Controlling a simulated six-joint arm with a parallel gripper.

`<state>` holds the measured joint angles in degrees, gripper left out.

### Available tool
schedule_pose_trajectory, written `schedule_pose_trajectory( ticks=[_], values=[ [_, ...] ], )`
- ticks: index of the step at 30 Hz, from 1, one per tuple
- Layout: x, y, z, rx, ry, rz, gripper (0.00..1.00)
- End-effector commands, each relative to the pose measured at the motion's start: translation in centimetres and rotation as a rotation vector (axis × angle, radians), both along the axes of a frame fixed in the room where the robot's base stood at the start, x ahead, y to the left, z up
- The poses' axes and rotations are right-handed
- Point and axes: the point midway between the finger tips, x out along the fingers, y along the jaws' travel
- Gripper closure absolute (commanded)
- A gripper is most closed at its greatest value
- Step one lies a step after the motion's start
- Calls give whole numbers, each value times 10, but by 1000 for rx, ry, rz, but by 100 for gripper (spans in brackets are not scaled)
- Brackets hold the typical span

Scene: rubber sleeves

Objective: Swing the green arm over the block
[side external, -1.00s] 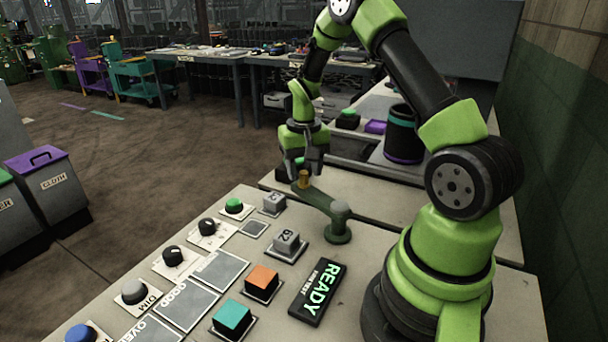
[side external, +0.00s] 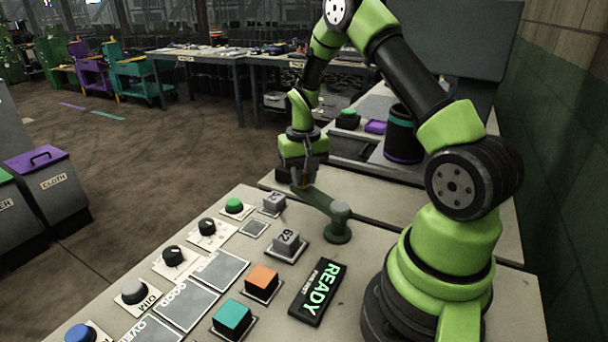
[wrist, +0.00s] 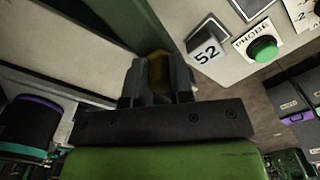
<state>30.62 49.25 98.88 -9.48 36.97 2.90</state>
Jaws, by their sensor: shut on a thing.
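The dark green arm (side external: 320,201) lies low over the panel. Its round pivot (side external: 338,222) is at the right, and its free end points to the back left. A brass knob stands on the free end; it shows between the fingers in the wrist view (wrist: 158,68). My gripper (side external: 303,183) points down and is shut on this knob, which is mostly hidden in the side view. One grey block (side external: 273,203), marked 52 in the wrist view (wrist: 207,52), sits left of the arm. Another grey block (side external: 286,242), marked 62, sits nearer the camera. The arm is over neither block.
A green button (side external: 234,206) stands left of block 52. An orange button (side external: 262,281), a teal button (side external: 232,317) and a READY display (side external: 318,292) are at the front. A black container (side external: 403,135) stands behind. Bare panel lies between the pivot and the blocks.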

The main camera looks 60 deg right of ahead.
Motion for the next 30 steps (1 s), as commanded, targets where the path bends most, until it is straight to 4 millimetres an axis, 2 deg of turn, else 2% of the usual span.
schedule_pose_trajectory(
  ticks=[11,20,30],
  values=[
    [6,22,1,0,0,206,100],
    [6,53,1,1,1,486,100],
    [-4,86,1,1,1,807,100]
  ],
)
